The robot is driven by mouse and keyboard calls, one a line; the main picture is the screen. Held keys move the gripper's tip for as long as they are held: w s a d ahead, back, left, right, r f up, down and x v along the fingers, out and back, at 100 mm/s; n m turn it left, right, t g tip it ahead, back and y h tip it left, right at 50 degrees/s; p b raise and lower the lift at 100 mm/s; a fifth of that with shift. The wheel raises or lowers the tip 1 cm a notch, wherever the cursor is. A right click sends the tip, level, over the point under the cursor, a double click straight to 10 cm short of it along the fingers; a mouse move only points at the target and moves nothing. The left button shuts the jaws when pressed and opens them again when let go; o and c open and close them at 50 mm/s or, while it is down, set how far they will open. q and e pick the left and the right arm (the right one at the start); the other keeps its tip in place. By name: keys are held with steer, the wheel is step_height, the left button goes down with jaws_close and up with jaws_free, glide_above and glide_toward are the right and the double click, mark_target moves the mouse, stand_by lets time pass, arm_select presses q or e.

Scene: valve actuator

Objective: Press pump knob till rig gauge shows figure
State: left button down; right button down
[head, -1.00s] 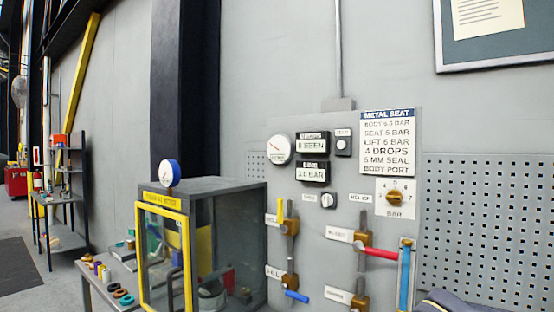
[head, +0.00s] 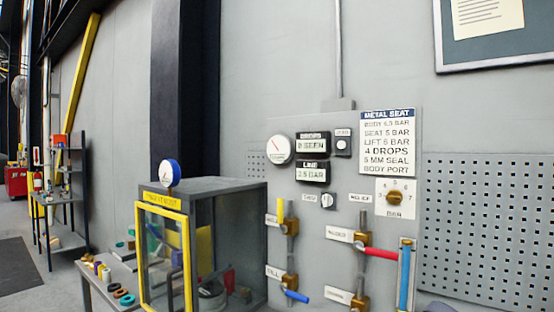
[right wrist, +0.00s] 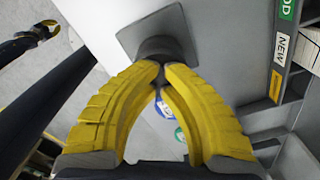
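In the right wrist view my right gripper (right wrist: 162,70) has its yellow fingertips drawn together at a dark round knob (right wrist: 163,47) on a square grey plate. The tips overlap the knob in view; I cannot tell how firmly they touch. In the head view a round white gauge (head: 279,150) with a red needle is on the grey panel. Beside it the LINE display (head: 312,172) seems to read 3.5 BAR. A yellow and dark gripper, apparently my left gripper (right wrist: 46,29), shows small at the upper left of the right wrist view, its opening unclear.
The panel also carries a brass BAR dial (head: 395,198), a red-handled valve (head: 380,253) and blue-handled valve (head: 296,296). A chart (head: 387,143) lists seat 5 bar and lift 6 bar. A yellow-framed cabinet (head: 228,232) with a blue gauge on top stands left.

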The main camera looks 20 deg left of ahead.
steer(key=shift+f, duration=0.8)
steer(key=shift+r, duration=4.25)
steer(key=shift+f, duration=3.2)
steer(key=shift+r, duration=3.2)
